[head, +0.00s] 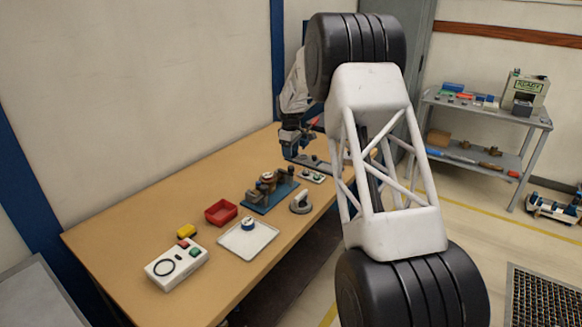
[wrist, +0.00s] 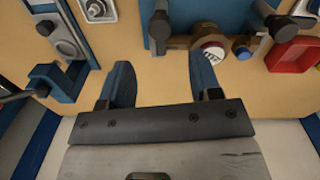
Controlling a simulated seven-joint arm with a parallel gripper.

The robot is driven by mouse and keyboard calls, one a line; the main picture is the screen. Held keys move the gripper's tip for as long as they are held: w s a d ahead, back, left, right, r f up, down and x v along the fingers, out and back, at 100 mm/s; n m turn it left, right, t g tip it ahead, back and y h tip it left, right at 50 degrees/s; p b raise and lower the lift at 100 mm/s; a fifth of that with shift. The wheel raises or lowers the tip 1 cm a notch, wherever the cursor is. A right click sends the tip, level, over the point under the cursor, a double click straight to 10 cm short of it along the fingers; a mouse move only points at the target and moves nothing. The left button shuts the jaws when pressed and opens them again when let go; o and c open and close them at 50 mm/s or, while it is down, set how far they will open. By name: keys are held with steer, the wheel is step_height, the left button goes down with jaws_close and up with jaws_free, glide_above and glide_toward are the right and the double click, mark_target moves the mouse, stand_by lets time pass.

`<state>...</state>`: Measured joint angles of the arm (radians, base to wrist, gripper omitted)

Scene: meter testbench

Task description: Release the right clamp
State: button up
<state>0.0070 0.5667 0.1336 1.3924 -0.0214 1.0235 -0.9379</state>
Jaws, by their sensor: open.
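The meter fixture (head: 270,193) is a blue base on the wooden table, with a brass meter body (wrist: 180,42) held across it. Two dark clamps stand at its ends: one at the right end in the head view (head: 285,173), the other at the left end (head: 252,198). The wrist view shows two dark clamp handles, one at left (wrist: 160,27) and one at right (wrist: 280,22). The meter's white dial (wrist: 211,54) lies just beyond my right finger. My gripper (wrist: 162,82) is open and empty, its blue fingers apart and short of the clamps. In the head view it (head: 290,140) is beyond the fixture.
A red bin (head: 221,212), white tray (head: 247,240), yellow block (head: 187,231) and white control box (head: 176,263) are at the near end. A grey round tool (head: 301,202) sits right of the fixture. A blue bracket (wrist: 52,82) is left of my fingers.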

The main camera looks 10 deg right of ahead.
mark_target(291, 167)
steer(key=shift+f, duration=0.1)
steer(key=shift+w+d+f, duration=0.1)
steer(key=shift+f, duration=3.7)
steer(key=c, duration=0.9)
